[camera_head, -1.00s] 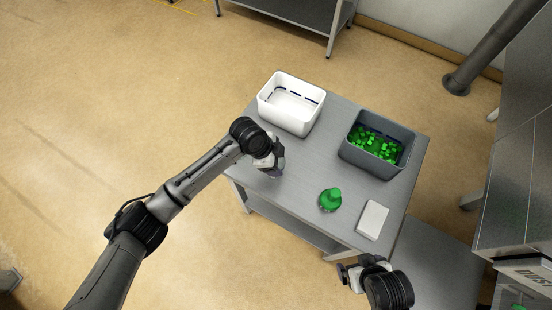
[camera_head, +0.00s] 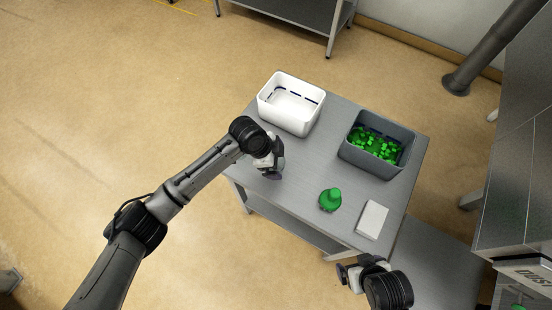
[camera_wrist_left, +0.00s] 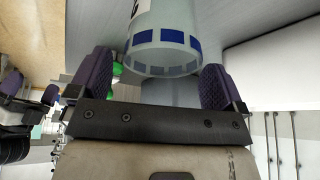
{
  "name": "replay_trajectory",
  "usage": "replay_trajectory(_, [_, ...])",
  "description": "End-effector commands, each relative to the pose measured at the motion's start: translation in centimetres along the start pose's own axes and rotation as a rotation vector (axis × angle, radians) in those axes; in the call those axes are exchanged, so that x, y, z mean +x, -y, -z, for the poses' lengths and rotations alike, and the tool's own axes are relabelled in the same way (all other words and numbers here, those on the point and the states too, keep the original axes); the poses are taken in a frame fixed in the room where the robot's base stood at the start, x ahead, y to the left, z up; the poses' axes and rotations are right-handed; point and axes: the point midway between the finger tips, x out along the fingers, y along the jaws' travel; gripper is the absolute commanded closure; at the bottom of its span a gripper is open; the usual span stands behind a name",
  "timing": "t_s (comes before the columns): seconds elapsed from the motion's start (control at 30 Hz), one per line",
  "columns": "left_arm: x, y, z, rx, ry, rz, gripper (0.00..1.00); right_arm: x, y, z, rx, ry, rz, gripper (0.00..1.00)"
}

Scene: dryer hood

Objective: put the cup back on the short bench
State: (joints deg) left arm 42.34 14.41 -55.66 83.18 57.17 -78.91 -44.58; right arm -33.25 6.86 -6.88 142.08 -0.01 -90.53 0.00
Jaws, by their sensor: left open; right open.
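The cup (camera_wrist_left: 168,38), pale and translucent with a band of blue squares, shows in the left wrist view between and just beyond the fingers of my left gripper (camera_wrist_left: 160,80). The fingers stand apart, with gaps visible beside the cup. In the head view my left gripper (camera_head: 272,172) is over the left front part of a grey metal bench (camera_head: 298,178) and hides the cup. I cannot tell whether the cup's base touches the bench top. My right gripper (camera_head: 348,274) is open and empty near the bench's front right corner.
On the bench are an empty white bin (camera_head: 300,122), a grey bin (camera_head: 350,153) of green cubes, a green container (camera_head: 330,200) and a white block (camera_head: 372,220). A lower grey surface (camera_head: 435,265) lies at the right. A grey machine (camera_head: 518,190) stands beyond it.

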Motion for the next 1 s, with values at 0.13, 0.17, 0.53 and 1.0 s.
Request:
replay_trajectory(0.13, [-2.4, 0.1, 0.0, 0.002, 0.000, 0.004, 0.04, -0.4, -0.2, 0.1, -0.006, 0.001, -0.005, 0.04])
replay_trajectory(0.17, [-3.0, 0.1, 0.0, 0.003, 0.001, 0.004, 0.04, -0.4, -0.2, 0.1, -0.006, 0.001, -0.005, 0.04])
replay_trajectory(0.53, [-9.4, 0.1, 0.0, 0.001, 0.000, 0.003, 0.04, -0.9, -0.1, 0.3, -0.004, 0.000, -0.003, 0.04])
replay_trajectory(1.0, [-11.8, 0.0, 0.0, 0.001, -0.001, 0.001, 0.04, -1.1, 0.1, 0.4, 0.004, -0.001, 0.004, 0.04])
